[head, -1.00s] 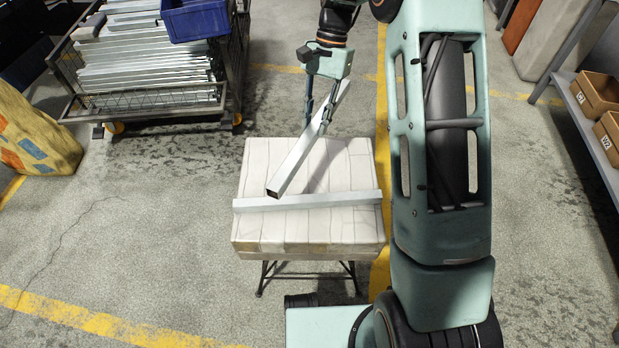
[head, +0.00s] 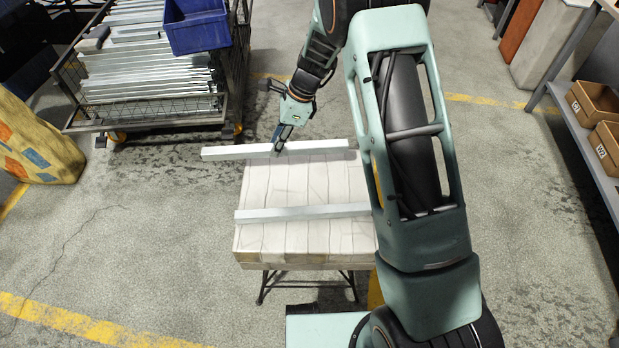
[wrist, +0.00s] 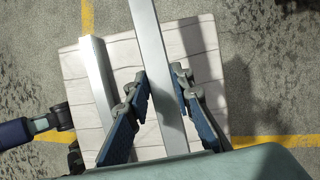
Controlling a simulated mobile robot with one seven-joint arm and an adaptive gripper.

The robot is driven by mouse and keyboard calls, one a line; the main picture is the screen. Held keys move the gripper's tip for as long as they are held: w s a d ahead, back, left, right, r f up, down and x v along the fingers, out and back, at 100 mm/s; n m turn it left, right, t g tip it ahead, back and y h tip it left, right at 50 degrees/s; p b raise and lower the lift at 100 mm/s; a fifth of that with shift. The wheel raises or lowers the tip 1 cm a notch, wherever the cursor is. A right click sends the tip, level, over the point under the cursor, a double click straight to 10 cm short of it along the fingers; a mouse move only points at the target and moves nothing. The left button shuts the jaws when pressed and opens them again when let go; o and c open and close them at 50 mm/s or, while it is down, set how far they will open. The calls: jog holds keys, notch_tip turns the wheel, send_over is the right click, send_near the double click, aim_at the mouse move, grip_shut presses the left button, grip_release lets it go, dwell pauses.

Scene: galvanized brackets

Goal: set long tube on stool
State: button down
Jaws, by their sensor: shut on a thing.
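My gripper (head: 281,138) is shut on a long grey metal tube (head: 235,152) near its middle. The same tube shows between the blue finger pads in the wrist view (wrist: 153,45). It lies crosswise at the stool's far edge, with its left end well past the stool's left side. Whether it touches the top cannot be told. The stool (head: 300,185) has a pale, plank-patterned top and dark legs. A second metal tube (head: 290,213) rests across its near part, roughly parallel to the held one, and also shows in the wrist view (wrist: 96,70). My arm hides its right end.
A wire cart (head: 150,105) with several metal tubes and a blue bin (head: 197,28) stands at the back left. A shelf with brown boxes (head: 595,100) is at the right. Between the two tubes the stool top is bare.

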aim_at(295, 148)
jog(key=d, duration=0.1)
jog(key=d+f, duration=0.1)
jog(key=d, duration=0.1)
jog(key=d+f+b, duration=0.1)
jog(key=shift+s+d+f, duration=0.1)
jog(key=shift+s+d, duration=0.05)
jog(key=shift+s, duration=0.2)
jog(key=d+f, duration=0.1)
jog(key=d+f+b, duration=0.1)
jog(key=f, duration=0.1)
jog(key=s+d+f, duration=0.1)
jog(key=d+f, duration=0.1)
jog(key=shift+d+f+b, duration=0.15)
jog(key=shift+f+b, duration=0.2)
jog(key=shift+f, duration=0.55)
jog(key=shift+d+f+b, duration=0.1)
jog(key=shift+f+b, duration=0.2)
jog(key=shift+f, duration=0.55)
jog(key=shift+f, duration=0.1)
jog(key=c, duration=1.7)
grip_release()
jog(key=p+v, duration=0.2)
jog(key=v, duration=1)
jog(key=shift+d+p, duration=0.1)
jog(key=shift+p, duration=0.3)
